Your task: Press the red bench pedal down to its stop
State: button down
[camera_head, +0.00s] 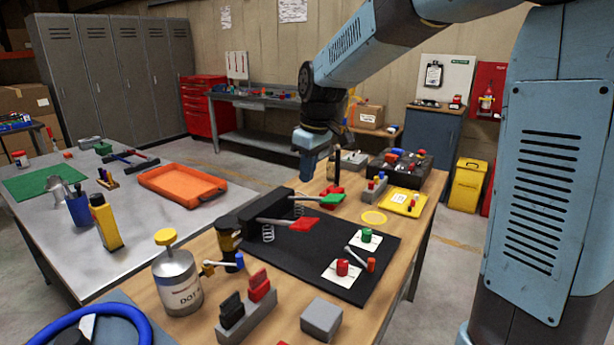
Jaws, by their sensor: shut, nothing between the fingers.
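The red bench pedal (303,224) sits at the end of a metal lever from a black block on the wooden bench. A coil spring stands under the lever, and the pedal is raised above the black mat (335,245). A green pedal (332,201) on a similar sprung lever is just behind it to the right. My gripper (306,176) points down, shut and empty, above the far side of the pedals. It is apart from the red pedal. A small red piece shows just below my gripper, partly behind the green pedal; I cannot tell what it is.
On the mat, red (342,267) and green (367,234) knobs sit on white cards beside small levers. A metal can (177,283), a grey switch block and a grey box (321,320) are nearer. A black box (400,169) and yellow tray (403,202) are at the far right.

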send_over(304, 223)
notch_tip(304, 223, down, 10)
jog(key=shift+d+r, duration=0.15)
jog(key=shift+d+f, duration=0.15)
jog(key=shift+f, duration=0.65)
jog(key=shift+s, duration=0.1)
